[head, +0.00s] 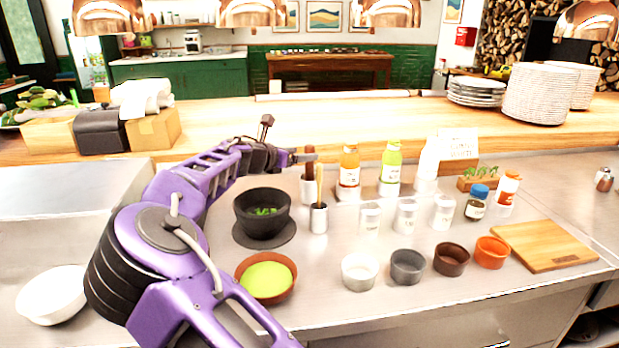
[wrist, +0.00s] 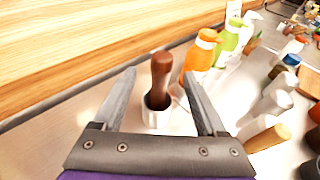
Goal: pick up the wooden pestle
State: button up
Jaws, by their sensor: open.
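The wooden pestle (head: 310,170) is dark brown and stands upright in a small pale cup (head: 307,190) on the steel counter, behind a second metal cup. In the wrist view the pestle (wrist: 161,76) rises from its cup (wrist: 156,114), with its rounded top up. My gripper (head: 299,155) is open and empty, at the height of the pestle's upper part. In the wrist view its two fingers (wrist: 160,82) lie left and right of the pestle, with a gap on each side. I cannot tell how deep the pestle sits between them.
A metal cup (head: 319,218) with a light wooden handle stands just in front. Orange (head: 349,174) and green (head: 390,170) bottles stand close to the right. A black mortar (head: 262,213) and a bowl of green food (head: 266,277) are at the left front. A raised wooden ledge (head: 350,125) runs behind.

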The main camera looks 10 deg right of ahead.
aim_at(306, 152)
jog(key=x, duration=0.4)
jog(key=shift+w+d+r, duration=0.1)
jog(key=shift+d+r, duration=0.1)
grip_shut()
dwell(1.2)
